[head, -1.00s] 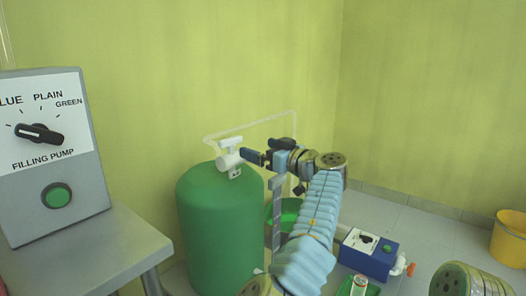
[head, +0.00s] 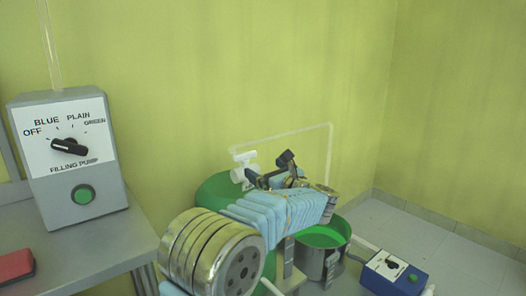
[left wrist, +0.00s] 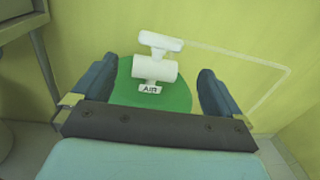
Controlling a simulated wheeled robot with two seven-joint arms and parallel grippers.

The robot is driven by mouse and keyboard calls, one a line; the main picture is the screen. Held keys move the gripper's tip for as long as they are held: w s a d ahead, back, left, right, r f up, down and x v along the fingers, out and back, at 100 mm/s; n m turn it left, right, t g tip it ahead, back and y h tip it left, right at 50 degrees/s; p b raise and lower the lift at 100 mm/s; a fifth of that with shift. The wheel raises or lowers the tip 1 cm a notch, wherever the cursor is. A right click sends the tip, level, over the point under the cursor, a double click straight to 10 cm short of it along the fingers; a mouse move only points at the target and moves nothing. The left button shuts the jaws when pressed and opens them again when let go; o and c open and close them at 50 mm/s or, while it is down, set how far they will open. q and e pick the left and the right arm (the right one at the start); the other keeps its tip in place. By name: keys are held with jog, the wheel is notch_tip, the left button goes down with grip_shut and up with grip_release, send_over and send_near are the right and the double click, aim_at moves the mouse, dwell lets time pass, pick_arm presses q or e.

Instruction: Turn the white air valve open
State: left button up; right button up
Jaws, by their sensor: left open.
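The white air valve (head: 242,176) sits on top of the green tank (head: 212,188), with a white T-shaped handle (head: 243,156). In the left wrist view the valve body (left wrist: 155,70) is a white cylinder above an AIR label (left wrist: 150,89), and its handle (left wrist: 160,41) stands above it, tilted slightly. My left gripper (left wrist: 156,84) is open, one finger on each side of the valve in that picture, with gaps on both sides. I cannot tell how far the valve lies beyond the fingertips. In the head view my left gripper (head: 270,174) is just right of the valve. My right gripper is out of view.
A clear tube (head: 285,139) runs right from the valve, then down. A metal pot with green contents (head: 330,262) stands right of the tank. A blue and white box (head: 395,275) is on the floor. The filling pump box (head: 70,195) stands on a grey table (head: 90,248) at left.

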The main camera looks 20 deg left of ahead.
aim_at(247, 155)
pick_arm(q)
jog(key=shift+m, duration=0.4)
jog(key=p+x, duration=0.2)
jog(key=x, duration=1.1)
jog(key=shift+w+a+p, duration=0.1)
jog(key=shift+w+p, duration=0.15)
jog(key=shift+p, duration=0.1)
jog(key=c, duration=0.7)
jog(key=shift+r+n+g+y, duration=0.1)
jog(key=shift+n+g+y, duration=0.2)
jog(key=shift+n+g, duration=0.2)
jog(key=shift+g+y, duration=0.3)
jog(key=shift+g, duration=0.1)
